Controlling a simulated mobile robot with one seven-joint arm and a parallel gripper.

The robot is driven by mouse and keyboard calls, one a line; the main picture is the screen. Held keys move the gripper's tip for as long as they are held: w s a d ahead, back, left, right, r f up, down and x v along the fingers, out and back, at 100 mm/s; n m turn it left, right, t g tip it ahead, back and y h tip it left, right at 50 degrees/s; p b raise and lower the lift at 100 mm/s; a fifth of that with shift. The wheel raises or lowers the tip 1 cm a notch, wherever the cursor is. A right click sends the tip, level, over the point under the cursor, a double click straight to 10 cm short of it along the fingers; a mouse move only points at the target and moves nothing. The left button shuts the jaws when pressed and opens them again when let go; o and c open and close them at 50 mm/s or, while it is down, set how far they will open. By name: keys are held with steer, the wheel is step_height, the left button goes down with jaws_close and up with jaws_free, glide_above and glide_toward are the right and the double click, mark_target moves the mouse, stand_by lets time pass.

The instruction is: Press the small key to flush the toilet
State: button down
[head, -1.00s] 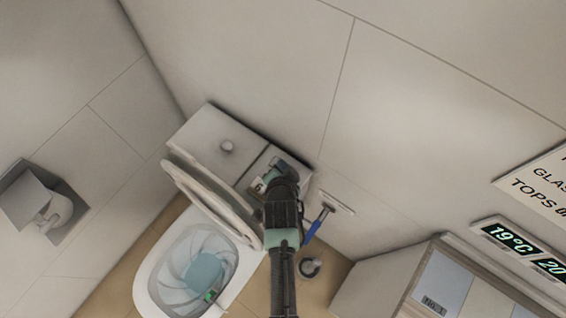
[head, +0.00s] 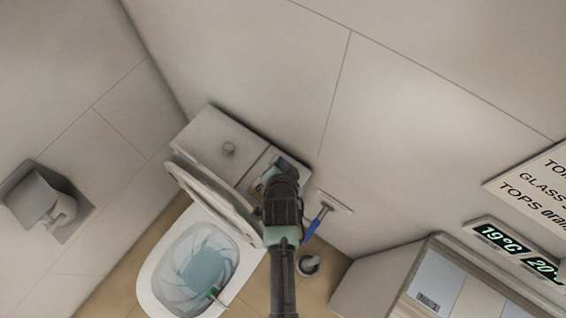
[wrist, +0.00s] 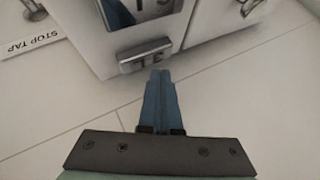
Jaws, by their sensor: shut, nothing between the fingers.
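The toilet (head: 150,281) stands at lower left in the head view, with its cistern (head: 212,143) behind the bowl. In the wrist view a small grey key (wrist: 147,59) sticks out from the white cistern. It bears an upside-down label that seems to read 3L. A larger dark-framed key (wrist: 172,8) with a partly visible label lies beyond it. My gripper (wrist: 161,72) is shut and empty, with its blue fingertips just below and right of the small key. I cannot tell whether they touch it. In the head view my gripper covers part of the cistern's right end.
A raised lid (head: 213,198) stands between bowl and cistern. A blue-handled squeegee (head: 316,219) is close to my arm's right. A cabinet (head: 390,272) is at lower right, and a paper holder (head: 45,205) is on the left wall. A STOP TAP sign (wrist: 31,37) lies left in the wrist view.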

steer(key=shift+r, duration=0.1)
step_height(320, 180, up, 5)
steer(key=p, duration=0.5)
stand_by(0.7)
